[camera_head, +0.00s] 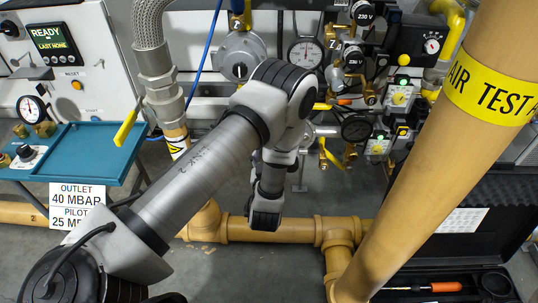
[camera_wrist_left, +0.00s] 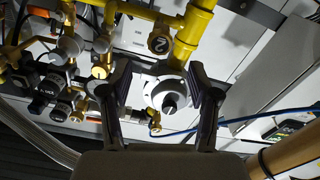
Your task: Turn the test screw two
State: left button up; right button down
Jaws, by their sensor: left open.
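A small brass fitting (camera_wrist_left: 155,125) beside the round grey regulator (camera_wrist_left: 168,92) is in the left wrist view, but I cannot tell if it is test screw two. A dark round cap marked 2 (camera_wrist_left: 160,42) sits on the yellow pipework behind. My left gripper (camera_wrist_left: 158,70) is open and empty, its fingers on either side of the regulator in that view; contact cannot be told. In the head view the regulator (camera_head: 242,52) stands just beyond my left arm, which hides part of the pipework and the gripper. My right gripper is not in view.
Gauges and valves crowd the wall right of the regulator, including a white gauge (camera_head: 305,53). A blue hose (camera_head: 207,50) and braided hose (camera_head: 149,22) run at left. A thick AIR TEST pipe (camera_head: 430,150) crosses the right side. A teal tray (camera_head: 95,140) stands left.

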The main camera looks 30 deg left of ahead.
pick_arm(q)
jog(key=b+x, duration=0.2)
jog(key=x, duration=0.5)
jog(key=shift+w+a, duration=0.25)
jog(key=shift+w, duration=0.05)
jog(key=shift+r, duration=0.1)
jog(key=c, duration=1.2)
